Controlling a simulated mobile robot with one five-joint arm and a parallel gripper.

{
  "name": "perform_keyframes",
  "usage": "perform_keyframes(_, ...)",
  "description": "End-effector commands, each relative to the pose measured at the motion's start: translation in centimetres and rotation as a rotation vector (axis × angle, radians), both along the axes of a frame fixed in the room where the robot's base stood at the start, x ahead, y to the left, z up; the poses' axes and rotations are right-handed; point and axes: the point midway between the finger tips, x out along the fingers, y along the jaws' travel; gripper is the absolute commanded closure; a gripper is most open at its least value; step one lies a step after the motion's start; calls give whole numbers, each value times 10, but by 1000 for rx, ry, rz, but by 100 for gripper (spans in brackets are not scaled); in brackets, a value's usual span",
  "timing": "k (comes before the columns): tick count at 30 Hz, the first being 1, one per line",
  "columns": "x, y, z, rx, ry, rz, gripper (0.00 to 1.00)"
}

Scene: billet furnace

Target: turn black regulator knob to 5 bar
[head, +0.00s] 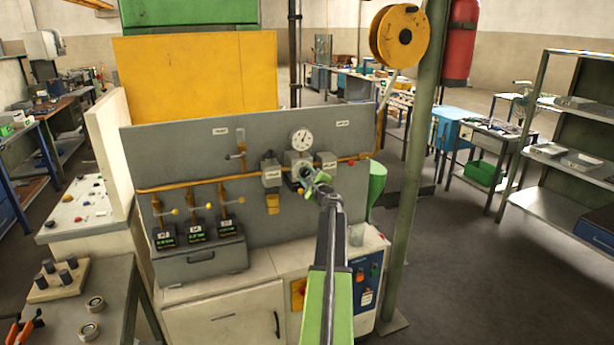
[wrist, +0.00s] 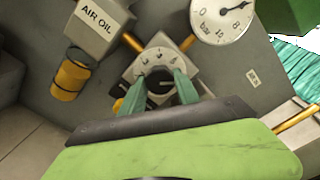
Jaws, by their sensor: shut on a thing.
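The black regulator knob (wrist: 158,84) shows in the wrist view between the two green fingers of my gripper (wrist: 159,92). The fingers are shut on its sides. A light dial plate (wrist: 160,61) with marks surrounds the knob; its numbers are too small to read surely. The round white pressure gauge (wrist: 222,15) marked "bar" is above right of the knob, partly cut off, with a dark needle. In the head view the gauge (head: 302,139) sits above my gripper (head: 309,179), which hides the knob there.
An "AIR OIL" unit (wrist: 98,25) with a yellow bowl (wrist: 72,78) is left of the knob. An orange pipe (head: 190,185) runs along the grey panel (head: 190,150). Several small valves with levers are at lower left. A green post (head: 415,170) stands right of the panel.

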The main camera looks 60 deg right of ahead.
Motion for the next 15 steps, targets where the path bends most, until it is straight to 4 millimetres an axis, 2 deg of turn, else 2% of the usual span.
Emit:
perform_keyframes(1, 0, 0, 0, 1, -1, -1, 85)
perform_keyframes(4, 0, -1, 0, 1, -1, -1, 98)
perform_keyframes(5, 0, -1, 0, 1, -1, -1, 100)
perform_keyframes(6, 0, -5, 0, 1, -1, -1, 100)
perform_keyframes(15, -1, -1, 1, -44, 31, -4, 100)
